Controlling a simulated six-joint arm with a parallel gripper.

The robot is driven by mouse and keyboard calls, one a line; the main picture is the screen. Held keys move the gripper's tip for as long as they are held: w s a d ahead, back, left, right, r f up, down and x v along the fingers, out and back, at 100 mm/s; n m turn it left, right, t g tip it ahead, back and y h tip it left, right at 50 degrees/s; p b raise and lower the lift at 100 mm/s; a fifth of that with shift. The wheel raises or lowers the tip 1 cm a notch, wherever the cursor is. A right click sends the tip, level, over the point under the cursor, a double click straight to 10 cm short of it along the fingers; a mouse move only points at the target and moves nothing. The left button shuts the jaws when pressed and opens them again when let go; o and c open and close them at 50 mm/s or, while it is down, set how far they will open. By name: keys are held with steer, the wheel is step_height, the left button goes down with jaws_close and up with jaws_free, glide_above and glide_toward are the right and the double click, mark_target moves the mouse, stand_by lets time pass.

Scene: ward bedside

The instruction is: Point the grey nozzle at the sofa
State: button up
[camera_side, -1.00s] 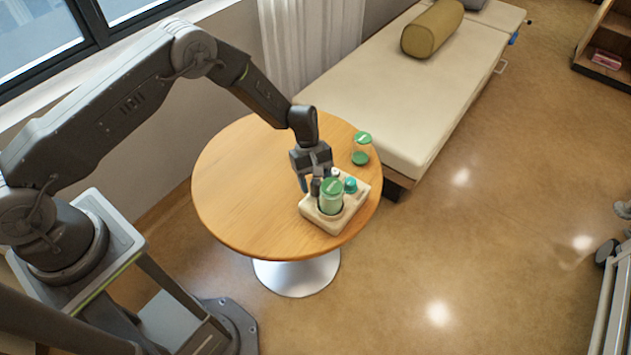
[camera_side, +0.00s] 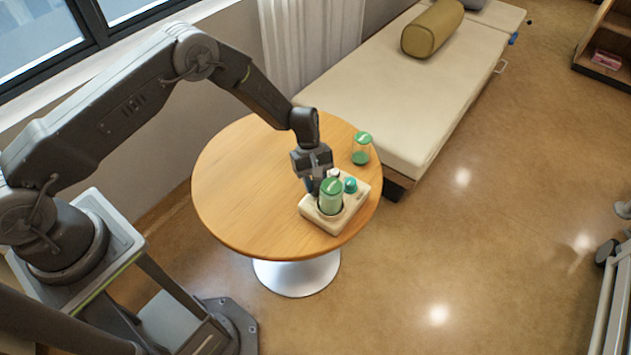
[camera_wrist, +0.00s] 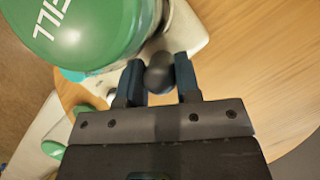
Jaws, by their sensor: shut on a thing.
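The grey nozzle (camera_wrist: 158,72) is a dark rounded piece between my two fingertips in the wrist view. My gripper (camera_wrist: 160,82) is shut on it; in the side view my gripper (camera_side: 314,185) points down at the back left of a cream caddy (camera_side: 335,227) and mostly hides the nozzle. I cannot tell which way the nozzle faces. The sofa (camera_side: 400,85) is a long cream daybed behind and to the right of the table, with an olive bolster (camera_side: 432,28) on it.
A green-lidded jar (camera_side: 331,200) stands in the caddy close beside my fingers, with a small teal-capped bottle (camera_side: 350,186). The table's left side is clear.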

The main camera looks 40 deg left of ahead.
steer(key=m, duration=0.2)
steer(key=shift+m+g+y, duration=0.3)
steer(key=shift+g, duration=0.1)
steer(key=o, duration=0.9)
steer(key=v, duration=1.4)
